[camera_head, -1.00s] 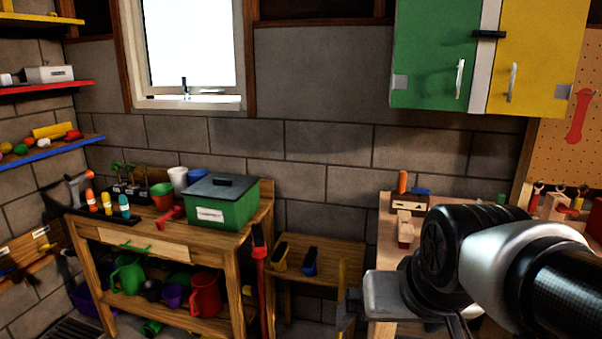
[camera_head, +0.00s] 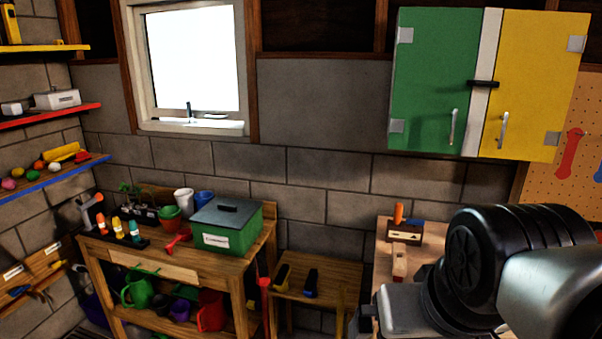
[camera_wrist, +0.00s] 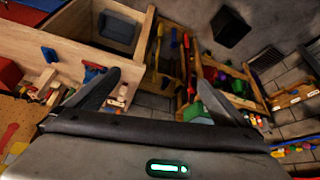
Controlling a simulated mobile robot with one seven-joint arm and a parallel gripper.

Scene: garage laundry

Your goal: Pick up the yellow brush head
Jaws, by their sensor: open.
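The yellow brush head (camera_head: 283,274) has a dark top and stands on a small low wooden table (camera_head: 325,289) between the two workbenches. A similar blue brush head (camera_head: 310,283) stands just to its right. My gripper (camera_wrist: 160,84) is open in the wrist view, with nothing between its fingers. In the head view my arm is at the lower right, to the right of the low table and apart from the brush head. The fingers are not clear there. I cannot make out the yellow brush head in the wrist view.
A left workbench (camera_head: 140,262) holds a green box (camera_head: 226,228), pots and bottles, with watering cans below. A red-handled tool (camera_head: 264,283) stands between it and the low table. A right bench (camera_head: 385,262) holds a small wooden caddy (camera_head: 404,232). Cabinets (camera_head: 432,85) hang above.

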